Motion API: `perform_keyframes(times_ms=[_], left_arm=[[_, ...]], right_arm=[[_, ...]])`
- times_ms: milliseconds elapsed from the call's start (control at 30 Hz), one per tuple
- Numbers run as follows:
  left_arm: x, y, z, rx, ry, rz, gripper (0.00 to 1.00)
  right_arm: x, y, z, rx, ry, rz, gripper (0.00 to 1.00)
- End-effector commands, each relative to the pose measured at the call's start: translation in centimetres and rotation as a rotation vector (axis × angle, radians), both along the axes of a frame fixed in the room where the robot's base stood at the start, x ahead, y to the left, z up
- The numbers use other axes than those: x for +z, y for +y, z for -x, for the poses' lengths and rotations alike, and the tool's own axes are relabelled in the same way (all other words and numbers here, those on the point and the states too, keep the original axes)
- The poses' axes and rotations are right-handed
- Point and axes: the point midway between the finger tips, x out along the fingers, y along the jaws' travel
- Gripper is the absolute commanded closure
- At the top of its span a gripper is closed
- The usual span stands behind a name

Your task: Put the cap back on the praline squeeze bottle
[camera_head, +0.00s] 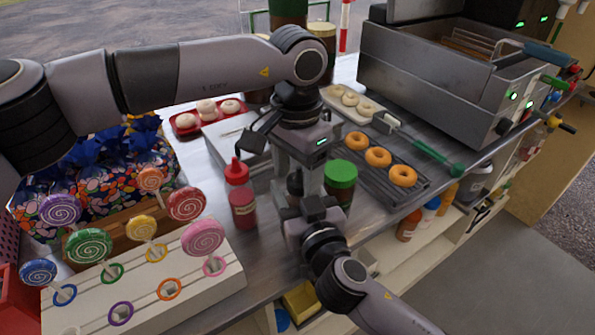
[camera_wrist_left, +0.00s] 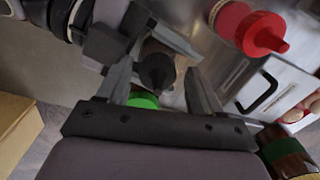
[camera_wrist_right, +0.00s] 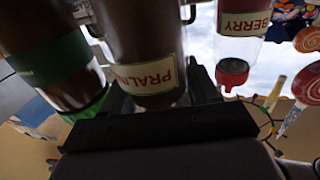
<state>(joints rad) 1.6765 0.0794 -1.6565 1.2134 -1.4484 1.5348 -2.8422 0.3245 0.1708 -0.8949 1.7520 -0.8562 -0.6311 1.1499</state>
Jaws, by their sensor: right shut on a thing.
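The praline squeeze bottle (camera_wrist_right: 145,40) is brown with a cream label and fills the middle of the right wrist view. My right gripper (camera_wrist_right: 160,100) is shut on it. In the head view the bottle is mostly hidden behind my grippers. In the left wrist view a dark cone-shaped cap (camera_wrist_left: 157,72) shows at the bottle's top, between the fingers of my left gripper (camera_wrist_left: 160,92). Those fingers stand apart, with space visible beside the cone. My left gripper points down over the bottle. Whether the cap is fully seated is hidden.
A red berry bottle (camera_head: 242,205) stands left of the grippers, and a green-capped bottle (camera_head: 340,180) close on the right. A doughnut rack (camera_head: 415,203) lies farther right. A lollipop stand (camera_head: 205,285) is at the front left. A fryer (camera_head: 430,75) stands behind.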

Motion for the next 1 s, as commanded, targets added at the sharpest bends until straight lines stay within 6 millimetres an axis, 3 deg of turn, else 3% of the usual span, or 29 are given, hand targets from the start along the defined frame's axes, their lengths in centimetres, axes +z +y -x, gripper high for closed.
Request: perform_keyframes(times_ms=[267,633,1000], left_arm=[[0.3,-0.2,0.2,-0.005,0.004,0.003,0.31],[4.4,-0.2,0.2,-0.004,0.004,0.002,0.31],[4.5,-0.1,0.2,0.015,0.004,0.001,0.34]], right_arm=[[-0.1,0.0,0.0,0.000,0.002,0.000,0.95],[-0.1,-0.1,0.0,-0.002,0.003,0.001,0.95],[-0.1,0.0,0.0,-0.001,0.002,0.001,0.95]])
